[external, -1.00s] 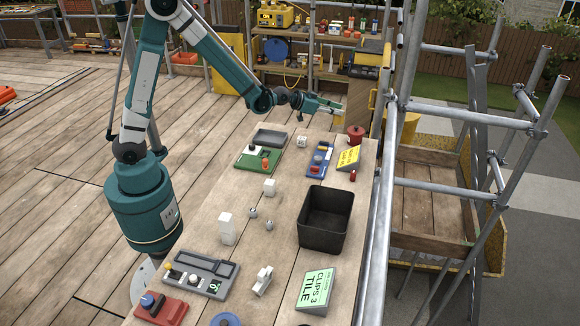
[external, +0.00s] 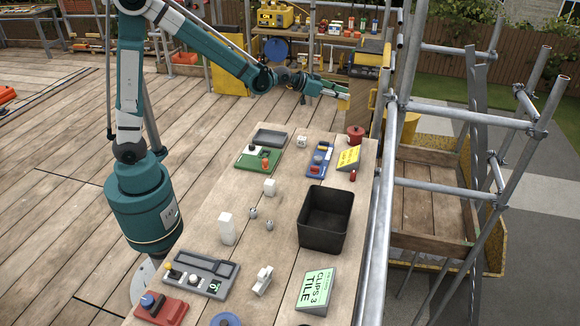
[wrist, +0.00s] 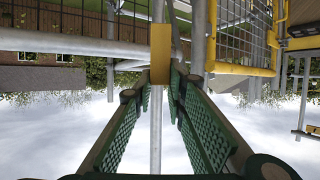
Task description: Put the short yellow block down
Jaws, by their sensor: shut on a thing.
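My gripper (external: 341,94) is raised beyond the far end of the work table (external: 188,262) and points to the right, roughly level. It is shut on the short yellow block (wrist: 160,54). In the wrist view the block sits upright between the fingertips (wrist: 160,78). In the external view the block (external: 343,104) is small, at the tip of the gripper, with a shelf unit and scaffold behind it. It looks clear of the table top.
A black bin (external: 325,220) stands on the table. Scaffold poles (external: 390,180) run along the right edge. White blocks stand mid-table.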

